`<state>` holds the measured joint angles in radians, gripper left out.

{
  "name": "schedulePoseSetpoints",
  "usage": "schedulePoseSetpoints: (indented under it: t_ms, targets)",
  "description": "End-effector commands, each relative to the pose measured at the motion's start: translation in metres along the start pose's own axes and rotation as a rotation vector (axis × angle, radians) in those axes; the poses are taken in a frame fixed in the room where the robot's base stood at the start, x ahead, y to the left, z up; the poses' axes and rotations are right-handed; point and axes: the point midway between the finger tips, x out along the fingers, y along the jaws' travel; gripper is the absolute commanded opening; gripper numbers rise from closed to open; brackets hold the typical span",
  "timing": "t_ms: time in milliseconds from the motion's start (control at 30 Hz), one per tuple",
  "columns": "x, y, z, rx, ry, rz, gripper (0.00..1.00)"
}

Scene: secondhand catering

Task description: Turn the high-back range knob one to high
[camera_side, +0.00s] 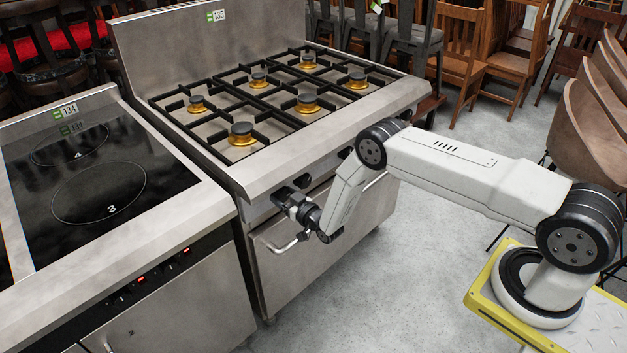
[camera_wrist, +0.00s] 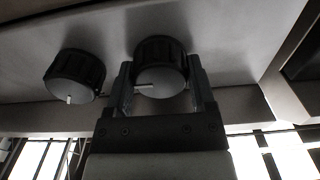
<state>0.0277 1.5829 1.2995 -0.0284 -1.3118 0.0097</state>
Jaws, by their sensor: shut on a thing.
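The high-back range (camera_side: 310,140) stands in the middle of the side view, with a steel back panel and several gas burners on top. In the wrist view a round dark knob (camera_wrist: 160,70) with a silver face sits between the fingers of my gripper (camera_wrist: 162,90). The fingers are shut on its sides. The white pointer line on this knob points to the left. In the side view my gripper (camera_side: 285,198) is at the left end of the range's front panel and hides the knob there.
A second knob (camera_wrist: 74,76) is close to the left of the held one in the wrist view, its line pointing down. An induction range (camera_side: 110,190) stands to the left. Chairs (camera_side: 465,50) stand behind; floor is free in front.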

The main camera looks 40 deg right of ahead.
Motion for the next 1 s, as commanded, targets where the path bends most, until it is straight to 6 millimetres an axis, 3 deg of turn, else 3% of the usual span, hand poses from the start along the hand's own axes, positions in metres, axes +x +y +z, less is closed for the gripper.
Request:
schedulePoseSetpoints:
  t_ms: [200,233,300,667,1000]
  targets:
    - [0.0,0.0,0.0,-0.001,0.0,0.0,0.12]
    - [0.0,0.0,0.0,-0.001,0.0,0.0,0.8]
    - [0.0,0.0,0.0,-0.002,0.0,0.0,1.0]
    - [-0.002,0.0,0.0,-0.002,0.0,0.0,1.0]
    - [-0.022,0.0,0.0,-0.002,-0.002,0.0,1.0]
